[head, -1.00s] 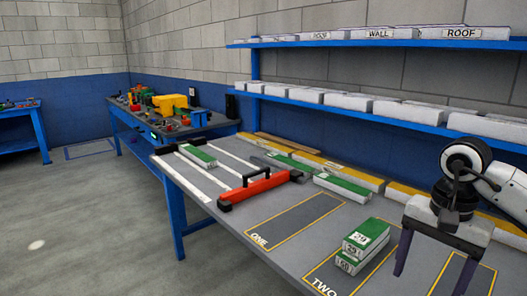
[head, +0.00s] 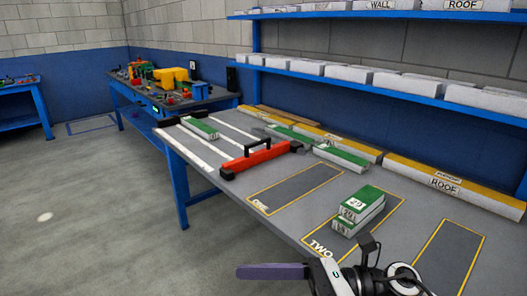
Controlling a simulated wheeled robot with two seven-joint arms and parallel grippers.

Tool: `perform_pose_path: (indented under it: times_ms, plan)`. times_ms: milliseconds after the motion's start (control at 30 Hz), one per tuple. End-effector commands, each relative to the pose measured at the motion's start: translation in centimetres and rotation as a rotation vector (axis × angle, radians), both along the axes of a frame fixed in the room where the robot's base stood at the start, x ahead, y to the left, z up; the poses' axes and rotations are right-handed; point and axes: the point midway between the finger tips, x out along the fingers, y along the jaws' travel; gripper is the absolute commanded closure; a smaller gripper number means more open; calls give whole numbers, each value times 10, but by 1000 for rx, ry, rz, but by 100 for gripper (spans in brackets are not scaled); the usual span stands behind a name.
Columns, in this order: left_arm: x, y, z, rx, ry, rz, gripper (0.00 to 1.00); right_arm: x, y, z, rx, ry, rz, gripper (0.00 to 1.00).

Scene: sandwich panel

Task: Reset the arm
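My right gripper (head: 290,272) is low in the head view, at the near edge of the bench. One purple finger points left from the outer end of its white palm. The other finger is below the picture, and nothing shows beside the visible one, so the gripper looks open and empty. It is nearer than the stacked green-and-white panels (head: 357,212) and not touching them. Part of my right arm shows at the bottom right. My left gripper is out of view.
The grey bench (head: 268,219) carries a red clamp bar with a black handle (head: 260,157), green panels (head: 342,157) and a long yellow-topped ROOF panel (head: 450,184). Blue shelves (head: 352,87) of white boxes hang behind. A cluttered side table (head: 170,117) stands back left. Floor at left is clear.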

Motion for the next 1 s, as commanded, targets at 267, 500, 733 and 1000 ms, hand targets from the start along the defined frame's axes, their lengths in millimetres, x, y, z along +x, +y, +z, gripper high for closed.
perform_pose_path:
  times_ms: [267, 500, 733, 1000]
  plan:
    - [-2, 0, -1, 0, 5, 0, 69, 56, -60, -48, 720, 1134, -512, 28]
    - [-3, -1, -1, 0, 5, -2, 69, 16, -142, -204, 1229, 1966, -904, 28]
    - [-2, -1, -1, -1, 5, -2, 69, -80, -173, -307, 1575, 2441, -1181, 28]
    - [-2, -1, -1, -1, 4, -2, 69, -126, -178, -337, -1480, -2244, 1118, 28]
